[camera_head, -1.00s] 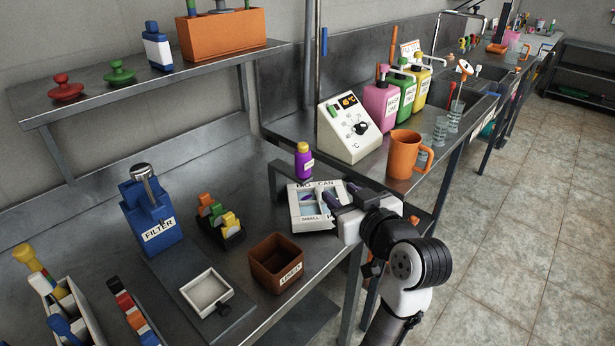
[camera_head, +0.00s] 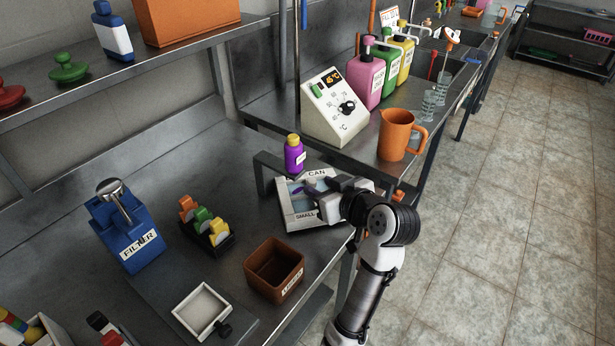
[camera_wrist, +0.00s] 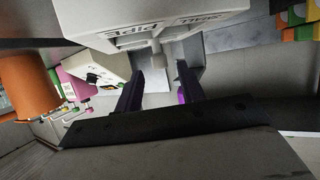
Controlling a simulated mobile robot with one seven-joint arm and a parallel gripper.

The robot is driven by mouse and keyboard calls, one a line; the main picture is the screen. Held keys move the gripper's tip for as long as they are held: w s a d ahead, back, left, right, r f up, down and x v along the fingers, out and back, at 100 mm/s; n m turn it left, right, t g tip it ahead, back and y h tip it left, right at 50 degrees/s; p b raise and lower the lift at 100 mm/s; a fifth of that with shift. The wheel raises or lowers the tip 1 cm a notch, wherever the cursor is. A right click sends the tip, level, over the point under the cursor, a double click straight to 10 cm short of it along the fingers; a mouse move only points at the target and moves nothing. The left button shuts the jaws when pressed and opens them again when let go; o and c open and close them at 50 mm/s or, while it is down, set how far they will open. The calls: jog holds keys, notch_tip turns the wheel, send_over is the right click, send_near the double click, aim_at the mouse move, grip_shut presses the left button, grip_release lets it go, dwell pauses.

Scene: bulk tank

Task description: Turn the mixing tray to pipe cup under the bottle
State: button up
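The white mixing tray (camera_head: 285,210) lies on the steel bench, with its "CAN" and "SMALL" labels showing in the head view. Its pale blue hollows are partly hidden by my gripper. In the wrist view the white tray (camera_wrist: 205,15) fills the top, with a "PIPE" label and a short pale knob standing out from its side. The purple bottle (camera_head: 294,155) with a yellow cap stands upright just behind the tray, by a low metal stand. My gripper (camera_wrist: 160,80) is open, its dark fingers apart with the knob between or just beyond their tips.
A brown box (camera_head: 273,270) and a small white dish (camera_head: 202,310) stand left of the tray. A blue filter holder (camera_head: 128,235) is farther left. A white temperature box (camera_head: 335,110) and an orange jug (camera_head: 398,135) stand behind. Open floor lies right.

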aim_at(314, 183)
jog(key=p+x, duration=0.1)
jog(key=x, duration=0.5)
jog(key=shift+w+a, duration=0.15)
jog(key=shift+w, duration=0.1)
grip_shut()
